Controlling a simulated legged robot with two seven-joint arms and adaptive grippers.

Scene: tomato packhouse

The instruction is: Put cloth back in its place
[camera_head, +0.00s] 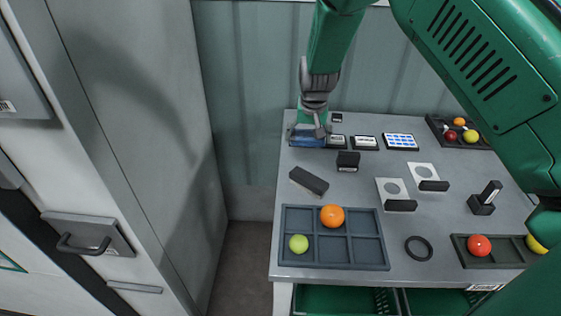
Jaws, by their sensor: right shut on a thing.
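A blue folded item that looks like the cloth (303,139) is at the table's back left corner. My right gripper (318,130) comes down from above and is shut on it. The fingers and the wrist hide part of the cloth. I cannot tell whether the cloth touches the tabletop or is just above it. My left gripper is not in view.
The grey table (340,202) holds a compartment tray (362,252) with an orange (332,216) and a green fruit (299,244). Small dark blocks, cards and a black ring (418,248) lie around. A back tray (441,129) holds several fruits. A cabinet (150,130) stands left.

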